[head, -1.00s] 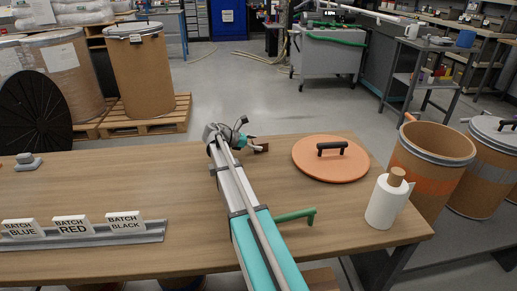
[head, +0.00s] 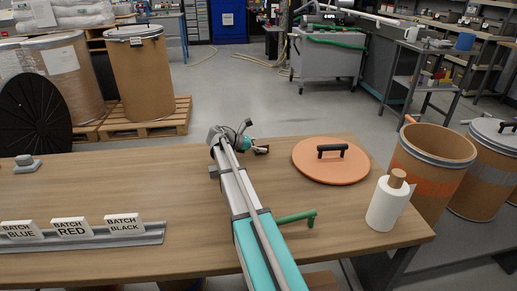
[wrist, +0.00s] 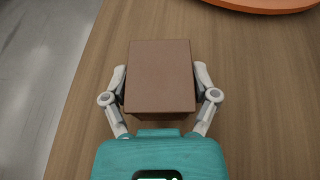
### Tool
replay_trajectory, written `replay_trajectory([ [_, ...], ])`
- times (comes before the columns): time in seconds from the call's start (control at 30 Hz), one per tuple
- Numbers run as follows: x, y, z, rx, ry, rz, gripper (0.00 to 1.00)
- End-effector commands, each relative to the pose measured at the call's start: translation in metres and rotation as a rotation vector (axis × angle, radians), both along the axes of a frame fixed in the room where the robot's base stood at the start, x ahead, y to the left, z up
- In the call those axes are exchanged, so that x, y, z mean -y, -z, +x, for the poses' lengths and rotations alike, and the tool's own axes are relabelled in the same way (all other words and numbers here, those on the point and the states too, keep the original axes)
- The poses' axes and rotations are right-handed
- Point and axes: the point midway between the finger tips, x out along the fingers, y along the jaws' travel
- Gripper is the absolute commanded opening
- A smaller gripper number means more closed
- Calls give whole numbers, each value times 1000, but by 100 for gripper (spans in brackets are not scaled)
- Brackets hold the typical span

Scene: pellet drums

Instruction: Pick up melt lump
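A brown, box-shaped block (wrist: 160,75), which I take to be the melt lump, fills the space between the fingers of my gripper (wrist: 160,88) in the wrist view. One finger lies close along each side of it. The block hides the inner faces of the fingers, so I cannot tell whether they press on it. In the head view my gripper (head: 256,149) is low over the far edge of the wooden table, left of the orange lid. There the block is small and mostly hidden by the gripper.
The orange lid (head: 334,161) with a black handle lies to the right on the table (head: 120,195). Batch signs (head: 72,230) stand at the left front. An open drum (head: 428,165) stands beyond the right edge.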

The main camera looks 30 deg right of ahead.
Motion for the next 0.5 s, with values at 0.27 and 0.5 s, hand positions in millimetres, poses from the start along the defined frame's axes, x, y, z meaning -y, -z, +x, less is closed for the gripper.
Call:
replay_trajectory([
  [0.27,0,0,0,0,0,1,23],
  [0.5,0,0,0,0,0,1,23],
])
